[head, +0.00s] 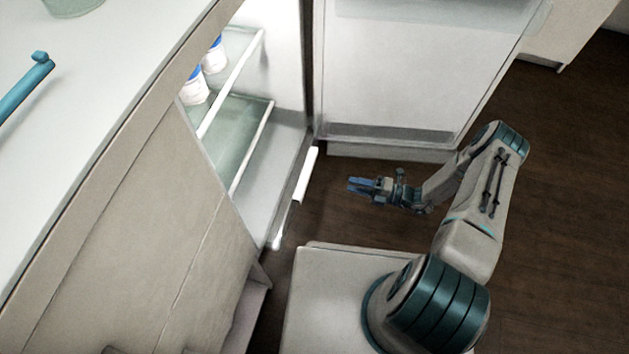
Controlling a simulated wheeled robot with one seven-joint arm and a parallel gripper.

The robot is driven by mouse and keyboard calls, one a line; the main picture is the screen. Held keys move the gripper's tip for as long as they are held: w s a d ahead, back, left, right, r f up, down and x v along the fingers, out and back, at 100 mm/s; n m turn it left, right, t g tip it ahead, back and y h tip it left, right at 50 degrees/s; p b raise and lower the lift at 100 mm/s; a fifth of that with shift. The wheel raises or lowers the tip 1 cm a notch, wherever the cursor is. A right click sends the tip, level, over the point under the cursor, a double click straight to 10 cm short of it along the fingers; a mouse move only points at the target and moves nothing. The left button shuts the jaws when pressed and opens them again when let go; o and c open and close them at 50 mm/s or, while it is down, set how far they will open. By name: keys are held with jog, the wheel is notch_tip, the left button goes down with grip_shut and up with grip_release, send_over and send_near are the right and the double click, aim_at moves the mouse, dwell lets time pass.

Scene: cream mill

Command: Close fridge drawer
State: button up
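The fridge (280,150) stands open at centre left, with its lit inside showing. It holds glass shelves with pale front edges, and a pale lower surface near the bottom; I cannot tell whether that surface is part of the drawer. A short white bar (305,174) sits at the fridge's lower front edge; what it belongs to is unclear. My gripper (352,186) is to the right of this bar, apart from it, over the dark floor. Its blue fingers point left toward the fridge. They are too small to show a clear gap, and nothing is seen held.
The open fridge door (390,75) swings out behind my gripper. White tubs with blue lids (196,88) stand on an upper shelf. A pale counter (75,120) fills the left. Dark floor (560,200) is clear at right.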

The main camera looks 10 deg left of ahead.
jog(key=w+a+b, duration=0.2)
jog(key=a+b, duration=0.1)
jog(key=a, duration=1)
jog(key=shift+a+f+b, duration=0.2)
jog(key=shift+a+b, duration=0.15)
jog(key=shift+b, duration=0.05)
grip_shut()
jog(key=shift+s, duration=0.1)
